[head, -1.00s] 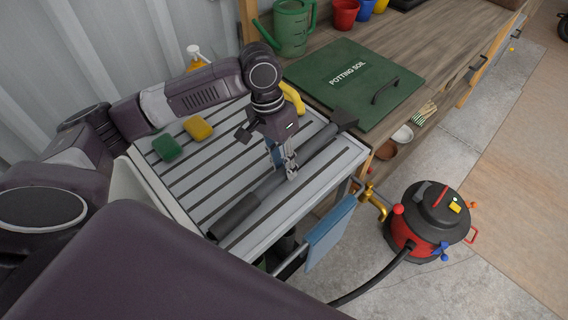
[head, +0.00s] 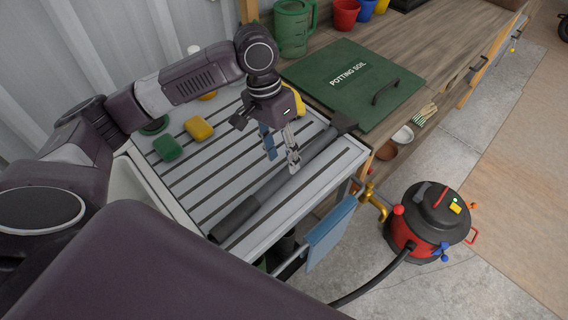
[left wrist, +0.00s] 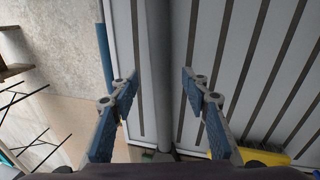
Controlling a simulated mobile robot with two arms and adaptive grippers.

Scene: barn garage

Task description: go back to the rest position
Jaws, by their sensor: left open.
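My left gripper (head: 281,157) is open and empty above the slatted white worktop. A dark grey vacuum tube (head: 238,215) with a flared nozzle (head: 344,122) lies diagonally on the slats. In the left wrist view, the open fingers (left wrist: 160,82) point toward the tube (left wrist: 159,45), which runs between them in the picture. The gripper hides part of the tube in the head view. My right gripper is in neither view.
A green sponge (head: 168,147), a yellow sponge (head: 199,128) and a yellow object (head: 300,103) lie on the worktop (head: 190,185). A green potting soil lid (head: 352,80) lies behind. A blue towel (head: 330,235) hangs in front; a red-black vacuum (head: 425,220) stands on the floor.

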